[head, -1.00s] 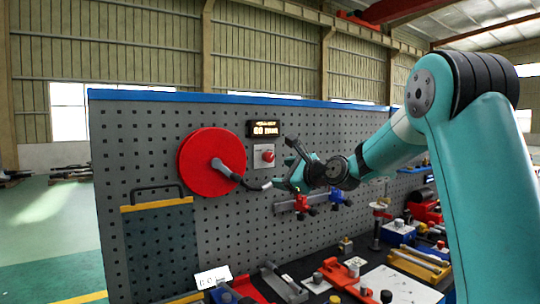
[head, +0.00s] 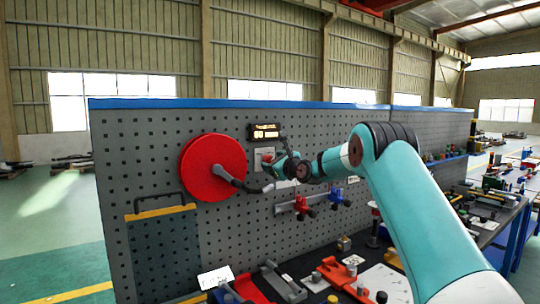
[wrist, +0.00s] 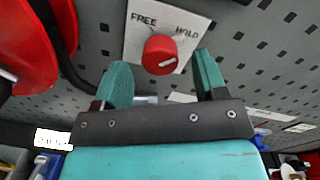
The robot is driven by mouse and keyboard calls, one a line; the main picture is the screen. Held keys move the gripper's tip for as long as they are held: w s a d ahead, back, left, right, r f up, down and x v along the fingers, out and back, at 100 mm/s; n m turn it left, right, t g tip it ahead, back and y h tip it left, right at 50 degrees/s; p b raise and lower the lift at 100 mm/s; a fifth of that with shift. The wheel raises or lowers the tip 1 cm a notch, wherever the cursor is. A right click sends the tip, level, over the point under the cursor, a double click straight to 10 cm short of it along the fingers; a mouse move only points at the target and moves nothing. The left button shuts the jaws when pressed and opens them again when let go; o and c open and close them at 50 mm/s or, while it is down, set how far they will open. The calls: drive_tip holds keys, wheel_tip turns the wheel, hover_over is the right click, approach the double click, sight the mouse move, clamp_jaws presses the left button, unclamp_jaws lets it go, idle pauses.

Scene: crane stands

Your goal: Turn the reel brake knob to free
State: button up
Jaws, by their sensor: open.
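The red reel brake knob (wrist: 160,54) sits on a white plate (wrist: 136,42) marked FREE at left and HOLD at right. Its pale pointer line lies toward the lower right of its face in the wrist view. My gripper (wrist: 161,72) is open, with one teal finger to each side of the knob and just short of it; I cannot tell any contact. In the head view my gripper (head: 276,166) covers most of the knob, and part of the plate (head: 262,153) shows. The red reel (head: 212,166) with a dark crank arm is left of the plate.
A lit display (head: 264,131) is just above the plate. A rail with red and blue clamps (head: 308,203) is on the pegboard below right. Tools and fixtures crowd the bench below. The dark crank handle (head: 245,186) reaches close under my gripper.

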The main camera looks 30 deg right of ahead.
drive_tip(key=shift+w+a+p, duration=0.1)
drive_tip(key=shift+w+p, duration=0.25)
drive_tip(key=shift+w, duration=1)
drive_tip(key=c, duration=0.9)
